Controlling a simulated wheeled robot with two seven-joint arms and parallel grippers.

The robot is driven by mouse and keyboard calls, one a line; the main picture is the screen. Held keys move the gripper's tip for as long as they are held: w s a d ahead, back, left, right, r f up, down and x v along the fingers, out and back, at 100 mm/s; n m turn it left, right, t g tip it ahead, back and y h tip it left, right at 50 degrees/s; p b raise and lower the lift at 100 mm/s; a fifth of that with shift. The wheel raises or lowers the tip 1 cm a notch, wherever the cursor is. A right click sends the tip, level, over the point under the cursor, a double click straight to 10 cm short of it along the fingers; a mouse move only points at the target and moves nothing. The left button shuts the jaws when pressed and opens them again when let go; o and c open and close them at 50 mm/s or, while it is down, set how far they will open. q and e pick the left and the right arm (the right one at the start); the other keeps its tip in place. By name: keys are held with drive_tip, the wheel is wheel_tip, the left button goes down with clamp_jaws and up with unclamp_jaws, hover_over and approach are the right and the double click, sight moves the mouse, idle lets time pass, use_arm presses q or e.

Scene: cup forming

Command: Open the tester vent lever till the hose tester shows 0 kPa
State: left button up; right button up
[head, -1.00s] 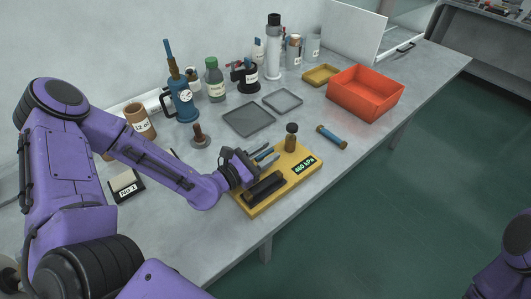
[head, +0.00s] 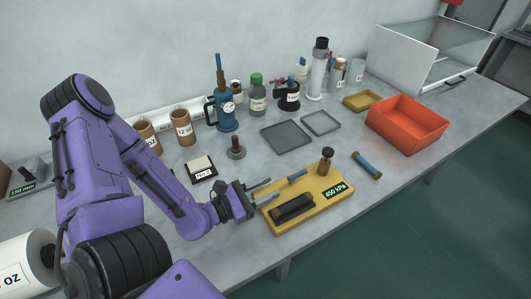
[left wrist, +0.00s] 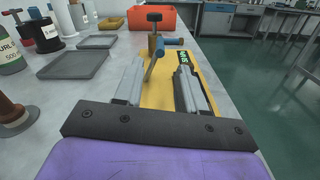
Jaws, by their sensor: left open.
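The hose tester is a yellow base (head: 318,205) with a black block on top, and it also shows in the left wrist view (left wrist: 160,95). Its green-lit display (head: 335,191) seems to read 450 kPa, though the digits are small. My right gripper is out of view.
A blue tube with brown ends (head: 367,165) lies right of the tester. A red bin (head: 405,122), grey trays (head: 286,136) and a yellow tray (head: 363,101) stand behind. A blue pump with a gauge (head: 225,112) and bottles line the wall. The front bench edge is near the tester.

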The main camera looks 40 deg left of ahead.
use_arm(q)
drive_tip(key=shift+c, duration=1)
drive_tip(key=w+a+y, duration=0.2)
drive_tip(key=w+a+n, duration=0.1)
drive_tip(key=a, duration=0.1)
drive_tip(key=shift+w+f+t+y, duration=0.2)
drive_tip(key=shift+f+t+y, duration=0.1)
drive_tip(key=shift+y, duration=0.1)
clamp_jaws()
drive_tip(key=w+a+r+n+g+y+b, duration=0.1)
drive_tip(key=w+a+n+g+y, duration=0.15)
drive_tip(key=a+y, duration=0.35)
drive_tip(key=w+a+r+n+g+y, duration=0.1)
drive_tip(key=w+a+r+n+y, duration=0.1)
drive_tip(key=w+a+n+y, duration=0.35)
drive_tip(key=w+a+r+n+g+y+b, duration=0.15)
drive_tip(key=a+y, duration=0.25)
drive_tip(key=a, duration=0.5)
wheel_tip(320, 180, up, 13)
drive_tip(key=n+g+h+b, duration=0.3)
drive_tip(key=n+g+h, duration=0.7)
drive_tip(key=g+h, duration=0.35)
hover_over(297, 175)
drive_tip(key=w+a, duration=0.2)
drive_tip(key=a, duration=0.2)
drive_tip(key=p+x, duration=0.2)
drive_tip(key=x, duration=1.1)
drive_tip(key=shift+d+f+p, duration=0.3)
drive_tip(key=shift+d+p, duration=0.05)
drive_tip(key=shift+d, duration=0.05)
